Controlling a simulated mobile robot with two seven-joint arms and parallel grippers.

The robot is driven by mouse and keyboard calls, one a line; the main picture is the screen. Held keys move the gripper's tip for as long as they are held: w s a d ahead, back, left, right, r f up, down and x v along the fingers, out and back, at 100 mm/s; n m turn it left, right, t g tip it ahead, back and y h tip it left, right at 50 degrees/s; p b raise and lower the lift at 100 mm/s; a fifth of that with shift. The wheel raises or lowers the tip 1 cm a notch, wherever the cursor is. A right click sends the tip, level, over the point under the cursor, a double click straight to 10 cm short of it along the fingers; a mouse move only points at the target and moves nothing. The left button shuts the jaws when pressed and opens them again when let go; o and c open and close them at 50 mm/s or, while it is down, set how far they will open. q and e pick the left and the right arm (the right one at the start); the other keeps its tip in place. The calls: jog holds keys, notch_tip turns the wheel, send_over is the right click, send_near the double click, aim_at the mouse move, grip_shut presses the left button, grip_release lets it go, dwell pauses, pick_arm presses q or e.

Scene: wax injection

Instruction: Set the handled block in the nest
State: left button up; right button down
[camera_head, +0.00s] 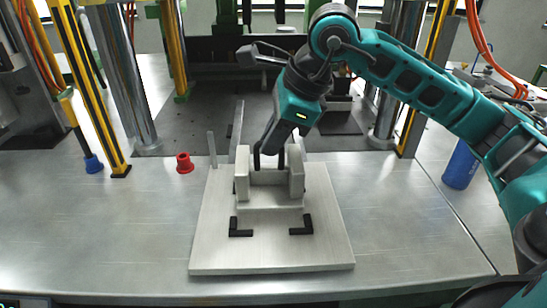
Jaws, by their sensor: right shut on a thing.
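The handled block (269,195) is a pale grey piece with an upright wall at each side. It is over the middle of a light metal plate (270,256). My right gripper (269,160) reaches down from above and is shut on the block between its two walls. Two black corner brackets (240,230) and (302,228) are on the plate just in front of the block and appear to mark the nest. Whether the block touches the plate I cannot tell. Its underside and back are hidden. My left gripper is not in view.
Thin upright posts (212,150) stand at the plate's back left. A red piece (184,163) is on the table left of the plate. A blue cylinder (460,165) stands at the right. Metal columns (130,80) rise behind.

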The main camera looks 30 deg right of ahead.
aim_at(266, 169)
jog(key=shift+f, duration=1.85)
jog(key=c, duration=1.2)
grip_release()
jog(key=shift+f, duration=0.15)
jog(key=shift+o, duration=0.2)
jog(key=v, duration=1.2)
jog(key=shift+p, duration=0.35)
